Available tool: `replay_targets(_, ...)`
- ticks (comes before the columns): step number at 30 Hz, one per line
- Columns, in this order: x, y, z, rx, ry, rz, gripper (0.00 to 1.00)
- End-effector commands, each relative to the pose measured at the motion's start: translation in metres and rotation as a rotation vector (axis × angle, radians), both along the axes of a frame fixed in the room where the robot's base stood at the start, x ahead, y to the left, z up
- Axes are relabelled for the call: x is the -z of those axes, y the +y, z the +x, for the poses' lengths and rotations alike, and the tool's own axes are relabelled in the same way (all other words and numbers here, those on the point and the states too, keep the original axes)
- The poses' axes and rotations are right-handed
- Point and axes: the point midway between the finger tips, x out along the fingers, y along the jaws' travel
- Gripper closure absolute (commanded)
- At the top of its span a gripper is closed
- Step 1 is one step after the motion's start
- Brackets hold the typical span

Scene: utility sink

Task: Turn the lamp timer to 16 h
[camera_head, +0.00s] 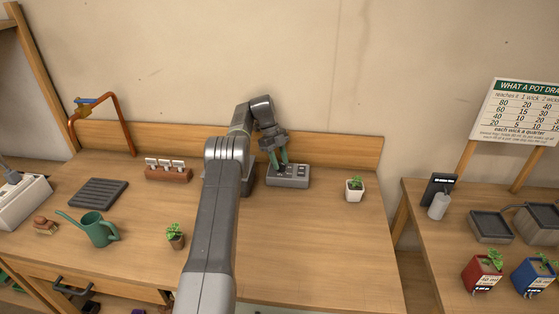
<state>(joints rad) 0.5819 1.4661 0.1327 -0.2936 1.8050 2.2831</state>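A grey box (297,178) with small light marks or keys on its top stands at the back of the bench, right of my arm; it looks like the lamp timer. My gripper (279,165) points down over the left part of this box. Its two green fingers show a small gap between them. A dark spot, perhaps a dial, lies at the fingertips. I cannot tell whether the fingers touch or hold it. The dial's setting is too small to read.
A dark object (248,184) stands close left of the box, partly behind my arm. A potted plant (355,188) stands to the right. A green watering can (97,229), a small plant (176,237) and a brick-red rack (168,173) are to the left. The bench front right is clear.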

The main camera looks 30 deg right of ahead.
Motion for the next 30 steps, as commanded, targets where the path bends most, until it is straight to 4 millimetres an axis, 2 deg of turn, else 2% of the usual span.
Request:
replay_targets(5,-0.008,-0.001,0.0,0.0,-0.002,-0.002,0.64)
replay_targets(8,-0.023,-0.001,0.001,0.001,-0.004,-0.003,0.64)
replay_targets(12,-0.057,0.0,0.001,0.0,-0.003,-0.003,0.64)
replay_targets(15,-0.07,0.0,0.0,0.0,0.0,0.0,0.64)
replay_targets(24,-0.097,0.001,0.0,-0.001,-0.001,-0.002,0.64)
replay_targets(30,-0.1,0.001,-0.001,-0.001,-0.001,-0.002,0.64)
